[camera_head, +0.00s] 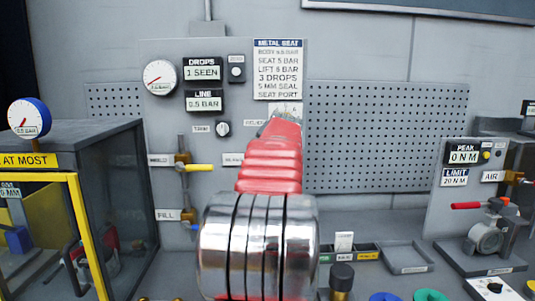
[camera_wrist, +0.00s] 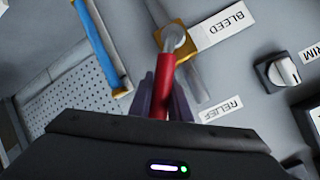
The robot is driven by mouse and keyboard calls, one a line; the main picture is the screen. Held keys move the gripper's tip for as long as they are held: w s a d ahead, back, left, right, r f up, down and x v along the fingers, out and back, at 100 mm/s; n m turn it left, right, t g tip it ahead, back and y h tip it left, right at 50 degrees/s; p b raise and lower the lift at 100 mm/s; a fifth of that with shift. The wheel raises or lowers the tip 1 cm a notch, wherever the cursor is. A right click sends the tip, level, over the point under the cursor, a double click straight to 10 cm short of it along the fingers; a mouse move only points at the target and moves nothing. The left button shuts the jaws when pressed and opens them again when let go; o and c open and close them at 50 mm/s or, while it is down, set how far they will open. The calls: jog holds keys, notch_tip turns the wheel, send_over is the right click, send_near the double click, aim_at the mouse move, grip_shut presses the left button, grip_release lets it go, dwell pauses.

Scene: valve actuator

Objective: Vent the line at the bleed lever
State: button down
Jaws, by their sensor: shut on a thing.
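In the wrist view the red bleed lever (camera_wrist: 165,75) runs from a round silver hub on a brass block (camera_wrist: 172,38) down between my dark fingers. The label BLEED (camera_wrist: 220,27) is beside the hub. My gripper (camera_wrist: 165,97) is shut on the red lever. The lever's lower end is hidden by the gripper body. In the head view my arm covers the lever and the gripper. The line display (camera_head: 205,101) reads 0.5 BAR, and the drops display (camera_head: 202,69) reads 1 SEEN.
A trim knob (camera_wrist: 285,72) and a RELIEF label (camera_wrist: 227,110) are near the lever. A yellow-handled valve (camera_head: 195,167) is left of my arm. A pegboard (camera_head: 385,135) is to the right. A dark-walled cabinet (camera_head: 105,190) stands left, and a tray (camera_head: 405,257) lies right.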

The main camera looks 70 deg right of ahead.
jog(key=shift+w+a+r+n+g, duration=0.15)
jog(key=shift+w+n, duration=0.1)
jog(key=shift+w, duration=0.05)
jog(key=shift+w+a+r+n+g, duration=0.1)
jog(key=shift+w+n+g, duration=0.05)
jog(key=shift+w+n, duration=0.15)
jog(key=shift+s, duration=0.1)
jog(key=c, duration=1.7)
grip_release()
jog(key=shift+o, duration=0.2)
jog(key=shift+r, duration=0.15)
jog(key=shift+r, duration=0.1)
